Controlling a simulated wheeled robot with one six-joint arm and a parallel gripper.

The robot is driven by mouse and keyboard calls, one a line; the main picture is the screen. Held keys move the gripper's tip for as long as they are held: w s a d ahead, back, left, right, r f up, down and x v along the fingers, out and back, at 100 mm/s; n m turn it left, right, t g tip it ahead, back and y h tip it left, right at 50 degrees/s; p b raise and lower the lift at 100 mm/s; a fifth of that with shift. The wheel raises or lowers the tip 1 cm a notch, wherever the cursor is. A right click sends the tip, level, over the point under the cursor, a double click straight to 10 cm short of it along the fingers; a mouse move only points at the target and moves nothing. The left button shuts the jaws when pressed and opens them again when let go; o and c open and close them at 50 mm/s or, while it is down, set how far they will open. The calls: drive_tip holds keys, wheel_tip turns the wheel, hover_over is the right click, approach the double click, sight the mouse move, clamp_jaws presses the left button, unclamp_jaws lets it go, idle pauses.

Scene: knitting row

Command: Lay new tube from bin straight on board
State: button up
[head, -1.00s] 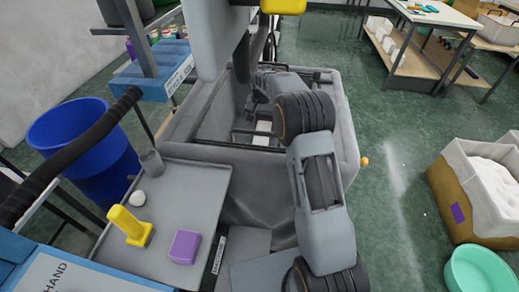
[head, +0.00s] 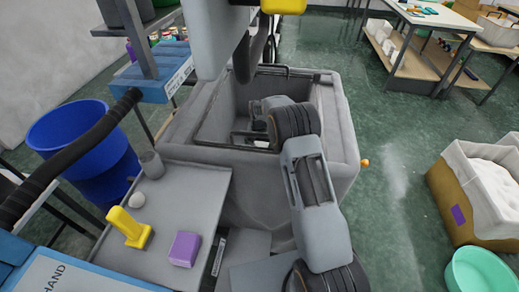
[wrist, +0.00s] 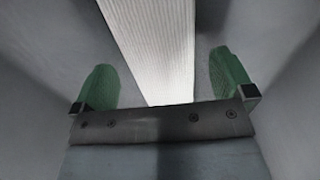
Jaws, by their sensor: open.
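The wrist view shows a long white, finely ribbed piece (wrist: 152,45), which looks like the knitted tube, inside the grey bin. My gripper (wrist: 165,78) is open, its green fingers on either side of the tube and apart from it. In the head view my arm reaches down into the large grey bin (head: 342,125), and the fingers and tube are hidden there. I cannot pick out the board for certain; a flat grey surface (head: 185,210) lies at the left front of the bin.
On the grey surface are a yellow handled tool (head: 128,226), a purple block (head: 184,249), a white ball (head: 136,199) and a grey cup (head: 151,164). A blue barrel (head: 85,145) stands left. A brown container with white contents (head: 480,185) and a teal basin (head: 480,271) are right.

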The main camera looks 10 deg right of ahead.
drive_tip(key=shift+f, duration=0.8)
drive_tip(key=c, duration=0.9)
